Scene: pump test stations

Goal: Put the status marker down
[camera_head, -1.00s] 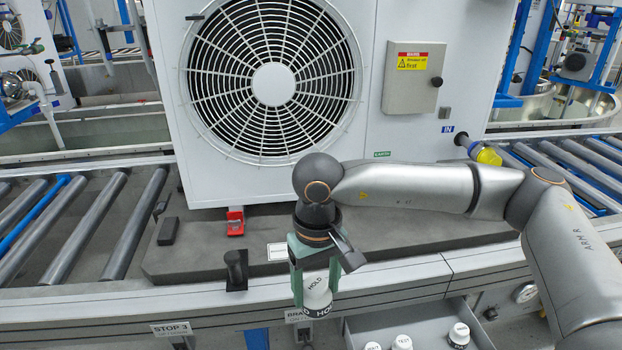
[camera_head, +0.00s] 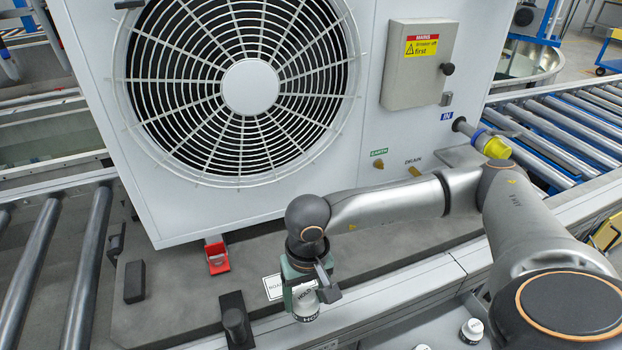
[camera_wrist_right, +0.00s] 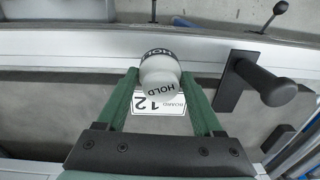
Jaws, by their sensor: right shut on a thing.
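The status marker (camera_head: 305,303) is a small white and black piece lettered HOLD. My right gripper (camera_head: 303,290) is shut on it, and it hangs from the fingertips near the front edge of the grey board (camera_head: 190,285). In the right wrist view the marker (camera_wrist_right: 159,72) sits between the two green fingers of the gripper (camera_wrist_right: 162,84). Behind it is a white label reading BOARD 12 (camera_wrist_right: 160,103), partly covered. I cannot tell whether the marker touches any surface. My left gripper is not in view.
A large white fan unit (camera_head: 230,215) stands on the board behind my arm. A black knobbed post (camera_head: 236,322) stands left of the gripper, with a black block (camera_head: 134,282) farther left. A red clamp (camera_head: 217,257) is at the unit's foot. Other markers (camera_head: 472,329) are low right.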

